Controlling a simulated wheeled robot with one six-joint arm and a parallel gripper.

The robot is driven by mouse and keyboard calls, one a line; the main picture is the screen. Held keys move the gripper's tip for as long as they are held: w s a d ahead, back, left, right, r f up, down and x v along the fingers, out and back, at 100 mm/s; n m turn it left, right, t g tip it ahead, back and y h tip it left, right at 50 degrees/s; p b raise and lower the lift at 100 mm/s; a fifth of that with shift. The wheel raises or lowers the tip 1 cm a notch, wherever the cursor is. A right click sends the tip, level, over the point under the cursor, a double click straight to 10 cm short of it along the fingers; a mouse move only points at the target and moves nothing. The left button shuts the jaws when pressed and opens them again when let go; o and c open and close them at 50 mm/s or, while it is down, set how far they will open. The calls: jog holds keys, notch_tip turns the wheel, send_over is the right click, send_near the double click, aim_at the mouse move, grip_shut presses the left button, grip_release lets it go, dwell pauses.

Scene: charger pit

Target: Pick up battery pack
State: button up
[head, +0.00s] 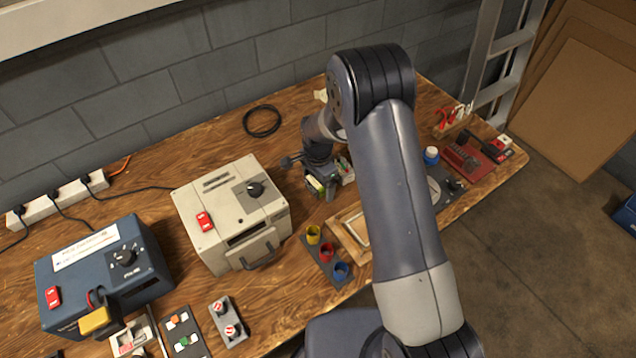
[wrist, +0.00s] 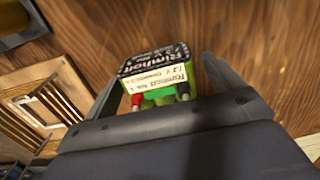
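The battery pack is a small green block with a black and white printed label and red and dark terminals. It shows in the wrist view (wrist: 158,72) between the two fingers of my gripper (wrist: 165,75). In the head view my gripper (head: 324,188) points down at the bench behind my forearm, with a yellow-green part of the pack (head: 315,184) beside a finger. The pack's underside is hidden.
A beige charger box (head: 230,215) stands left of my gripper, and a blue one (head: 105,270) farther left. A strip of yellow, red and blue cups (head: 326,252) and a wooden frame (head: 345,240) lie in front. A black cable coil (head: 262,121) lies behind on the wooden bench.

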jog(key=c, duration=1.3)
jog(key=shift+o, duration=0.2)
